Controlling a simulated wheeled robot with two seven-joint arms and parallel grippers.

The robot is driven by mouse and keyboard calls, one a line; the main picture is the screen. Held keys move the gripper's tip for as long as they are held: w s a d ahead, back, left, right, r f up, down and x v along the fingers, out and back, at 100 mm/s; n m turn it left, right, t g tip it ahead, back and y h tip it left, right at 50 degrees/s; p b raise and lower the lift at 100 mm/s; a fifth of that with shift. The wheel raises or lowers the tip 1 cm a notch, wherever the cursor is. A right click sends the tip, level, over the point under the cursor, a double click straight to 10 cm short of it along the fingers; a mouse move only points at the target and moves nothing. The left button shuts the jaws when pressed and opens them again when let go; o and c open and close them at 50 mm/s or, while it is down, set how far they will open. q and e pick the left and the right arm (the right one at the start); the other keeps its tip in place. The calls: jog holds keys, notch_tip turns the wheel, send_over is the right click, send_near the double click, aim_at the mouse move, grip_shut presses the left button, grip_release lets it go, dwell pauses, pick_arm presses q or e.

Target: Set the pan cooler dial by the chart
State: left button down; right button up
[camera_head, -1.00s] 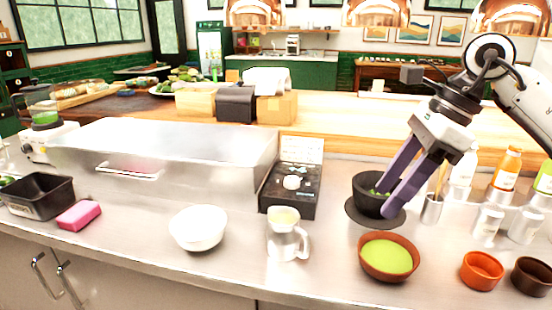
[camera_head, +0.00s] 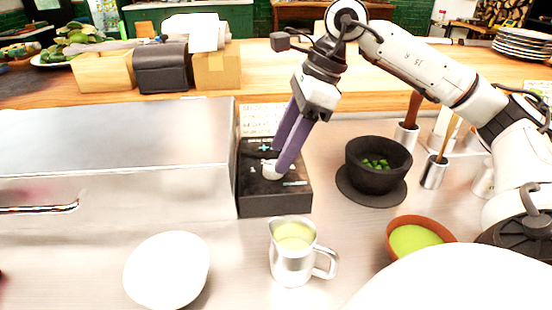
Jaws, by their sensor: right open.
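The pan cooler (camera_head: 120,140) is a long steel box at the left. Its black control box (camera_head: 262,204) stands at its right end, with a pale round dial (camera_head: 271,170) on top. The white chart (camera_head: 262,122) stands behind the control box, partly hidden by my gripper. My right gripper (camera_head: 276,168) points down over the control box, its purple fingers open with their tips at the dial. I cannot tell whether they touch it. The dial's pointer and the chart's writing are too small to read. My left gripper is not in view.
A steel jug (camera_head: 290,262) of pale green liquid stands in front of the control box, and a white bowl (camera_head: 168,268) is front left. A black mortar (camera_head: 378,166) and a bowl of green liquid (camera_head: 416,240) are at the right. Boxes (camera_head: 160,70) stand on the wooden ledge behind.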

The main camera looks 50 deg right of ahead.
aim_at(273, 165)
jog(key=x, duration=0.2)
jog(key=shift+w+a+f, duration=0.1)
jog(key=shift+f, duration=0.25)
jog(key=shift+w+f, duration=0.1)
jog(key=c, duration=1)
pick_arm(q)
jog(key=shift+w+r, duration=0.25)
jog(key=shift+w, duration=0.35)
pick_arm(e)
jog(key=shift+c, duration=0.2)
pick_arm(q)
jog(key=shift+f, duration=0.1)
pick_arm(e)
jog(key=shift+m, duration=0.4)
jog(key=shift+a+m+t+h+b, duration=0.1)
jog(key=shift+m+t+h+b, duration=0.35)
jog(key=shift+m, duration=0.45)
jog(key=m, duration=0.2)
jog(key=m+h, duration=0.1)
jog(key=m, duration=0.1)
jog(key=shift+a+m+t+h+p, duration=0.15)
jog(key=shift+m+t+h+p, duration=0.1)
jog(key=shift+m+p, duration=0.05)
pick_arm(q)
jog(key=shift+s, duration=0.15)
pick_arm(e)
jog(key=shift+m+h, duration=0.4)
jog(key=shift+m, duration=0.4)
